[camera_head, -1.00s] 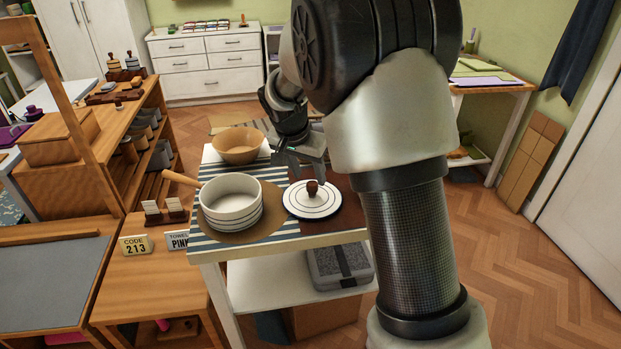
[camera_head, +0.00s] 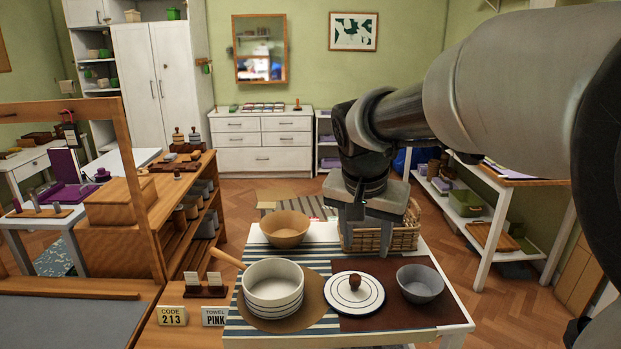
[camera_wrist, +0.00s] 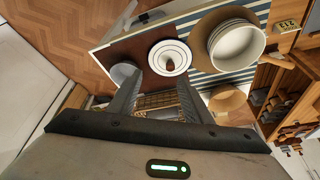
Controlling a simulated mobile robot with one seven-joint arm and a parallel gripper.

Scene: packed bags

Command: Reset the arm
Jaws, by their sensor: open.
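My gripper (camera_head: 366,246) hangs over the far side of the small table, beyond the lid and in front of a wicker basket. It is open, and nothing shows between its fingers. In the wrist view my gripper (camera_wrist: 158,98) has its two fingers apart, pointing toward the table. The white lid with dark rings and a brown knob (camera_head: 355,292) lies on a dark brown mat, apart from the gripper. It also shows in the wrist view (camera_wrist: 169,57).
A white striped pot (camera_head: 273,288) stands on a round tan mat, left of the lid. A wooden bowl (camera_head: 285,229) is behind it, and a grey bowl (camera_head: 420,283) is right of the lid. Open floor lies to the right.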

